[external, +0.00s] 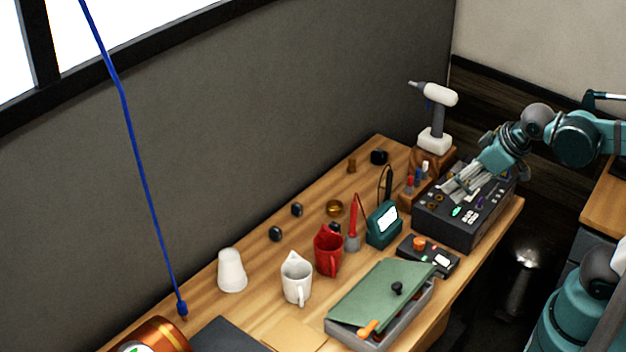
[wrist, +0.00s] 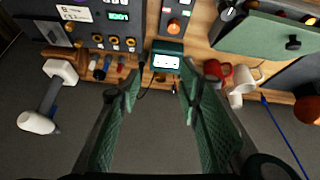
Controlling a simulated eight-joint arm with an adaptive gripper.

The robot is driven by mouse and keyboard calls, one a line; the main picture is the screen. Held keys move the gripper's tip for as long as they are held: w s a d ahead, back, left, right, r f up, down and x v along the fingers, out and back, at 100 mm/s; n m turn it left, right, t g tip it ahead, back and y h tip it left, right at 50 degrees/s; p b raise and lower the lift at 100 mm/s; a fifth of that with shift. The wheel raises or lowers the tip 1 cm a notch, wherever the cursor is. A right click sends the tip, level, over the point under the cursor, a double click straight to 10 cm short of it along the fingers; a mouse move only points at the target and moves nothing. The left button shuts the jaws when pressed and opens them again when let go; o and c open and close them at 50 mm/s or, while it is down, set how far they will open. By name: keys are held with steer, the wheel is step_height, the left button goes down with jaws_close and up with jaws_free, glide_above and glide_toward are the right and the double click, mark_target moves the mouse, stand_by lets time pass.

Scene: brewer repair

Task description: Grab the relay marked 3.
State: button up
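No relay with a readable 3 shows in either view. Several small dark pieces lie on the wooden bench in the external view, including one near the wall (external: 297,209), one left of it (external: 275,233) and one at the back (external: 378,157); I cannot tell whether they are relays. My gripper (external: 463,188) is over the dark instrument box (external: 462,226) at the bench's right end. In the wrist view my gripper (wrist: 161,82) is open, its two green-padded fingers apart with nothing held between them. The instrument box (wrist: 88,22) shows at upper left there.
A teal meter (external: 383,224), a red mug (external: 328,255), a white mug (external: 296,280) and a white cup (external: 231,270) stand on the bench. A grey case with a green lid (external: 380,290) is in front. A white-headed tool (external: 437,115) stands behind the instrument box.

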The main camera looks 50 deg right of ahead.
steer(key=w+a+r+n+g+p, duration=0.1)
steer(key=w+a+r+n, duration=0.1)
steer(key=w, duration=0.4)
steer(key=w+a+r+n+g+p, duration=0.1)
steer(key=w+a+r+n, duration=0.15)
steer(key=w, duration=0.45)
steer(key=n+g+p, duration=0.5)
steer(key=n, duration=0.8)
glide_above(275, 230)
step_height(275, 230, down, 19)
steer(key=shift+r, duration=0.1)
steer(key=shift+w+a+f, duration=0.15)
steer(key=shift+w+f, duration=0.05)
steer(key=shift+f, duration=0.15)
steer(key=shift+f, duration=1.3)
steer(key=shift+s+d+f+p, duration=0.1)
steer(key=shift+f+p, duration=0.05)
steer(key=shift+f, duration=1.15)
steer(key=shift+d+f+p, duration=0.1)
steer(key=shift+f+p, duration=0.05)
steer(key=shift+f, duration=1.15)
